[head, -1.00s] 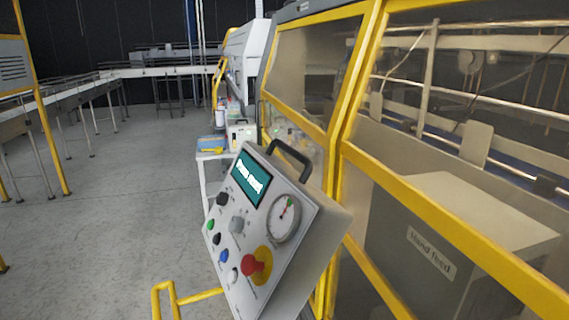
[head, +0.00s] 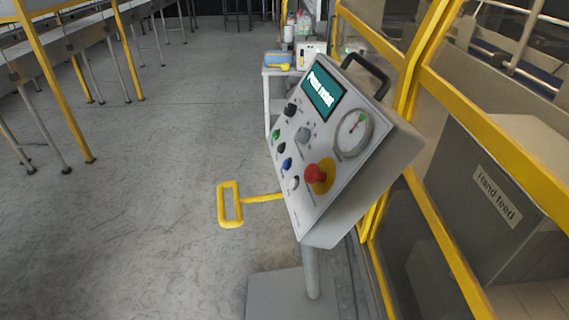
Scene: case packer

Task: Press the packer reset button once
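The packer's control panel (head: 327,190) is a tilted grey box on a post, right of the middle in the head view. Its teal screen (head: 324,95) shows white text that seems to read "Press reset". Below are a black knob (head: 291,110), a grey knob (head: 304,135), a green button (head: 276,134), a black button (head: 281,147), a blue button (head: 287,164) and a white button (head: 293,184). A red mushroom button (head: 315,174) sits on a yellow disc. The labels are too small to read, so I cannot tell which button is reset. Neither gripper shows.
A yellow-framed machine guard (head: 440,215) stands close behind the panel on the right, with a "Hand feed" box (head: 497,195) inside. A yellow bar loop (head: 230,205) sticks out left of the panel post. A small cart (head: 279,72) stands behind. Grey floor (head: 150,210) on the left is clear.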

